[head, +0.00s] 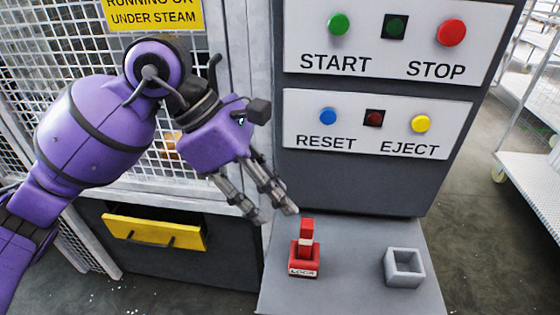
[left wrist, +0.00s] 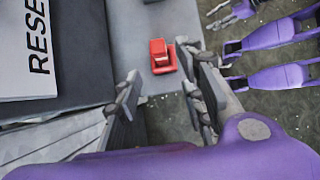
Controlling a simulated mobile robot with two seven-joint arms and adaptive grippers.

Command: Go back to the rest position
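My left gripper (head: 277,212) is in front of the press, pointing down and to the right. Its fingers are apart with nothing between them. In the left wrist view, the open fingers (left wrist: 155,62) frame a red lock block (left wrist: 162,57) beyond them. In the head view this red lock block (head: 304,262) stands on the grey shelf, just below the fingertips and apart from them. It has an upright red piece with a white band and a "LOCK" label. Purple and grey parts of my right arm show at upper right in the left wrist view; its gripper (left wrist: 232,14) is small and unclear.
An empty grey square holder (head: 404,268) is on the shelf (head: 350,285). Above are panels with START, STOP, RESET and EJECT buttons. A mesh guard (head: 60,40) and yellow drawer front (head: 153,232) are behind my left arm. A white rack (head: 535,175) stands at right, beyond open floor.

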